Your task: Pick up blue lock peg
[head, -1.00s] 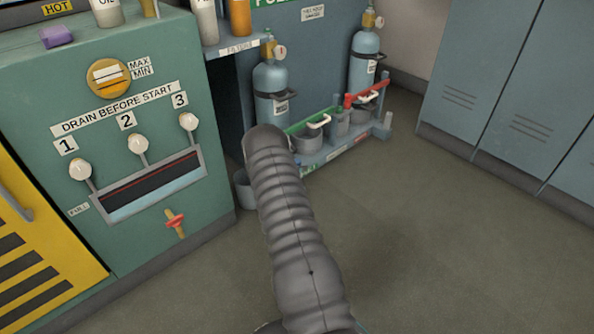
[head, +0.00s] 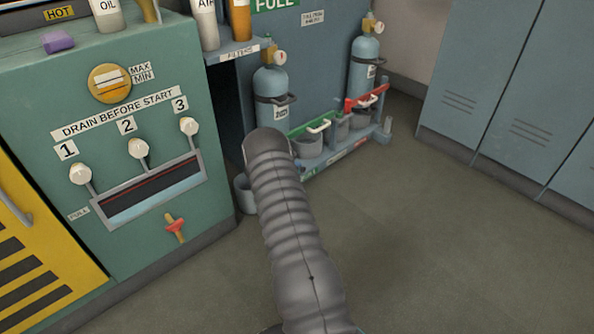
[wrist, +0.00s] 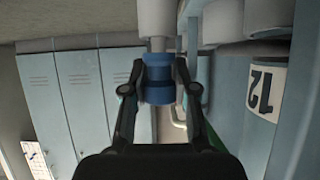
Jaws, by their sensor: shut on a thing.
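The blue lock peg (wrist: 158,72) is a ribbed blue cylinder in the middle of the wrist view. My gripper (wrist: 158,91) is shut on it, with one dark finger on each side. A pale metal rod joins the peg's upper end in the picture to a light grey cylinder above. I cannot tell whether the peg is still seated. In the head view my grey sleeved arm reaches toward the cylinder rack, and the gripper and the peg are hidden.
Gas cylinders (head: 368,68) stand at the rack, with a red bar (head: 367,98) and a green bar (head: 312,128) beside them. A green machine (head: 150,215) is at left, and blue lockers (head: 500,90) are at right. The floor between is clear.

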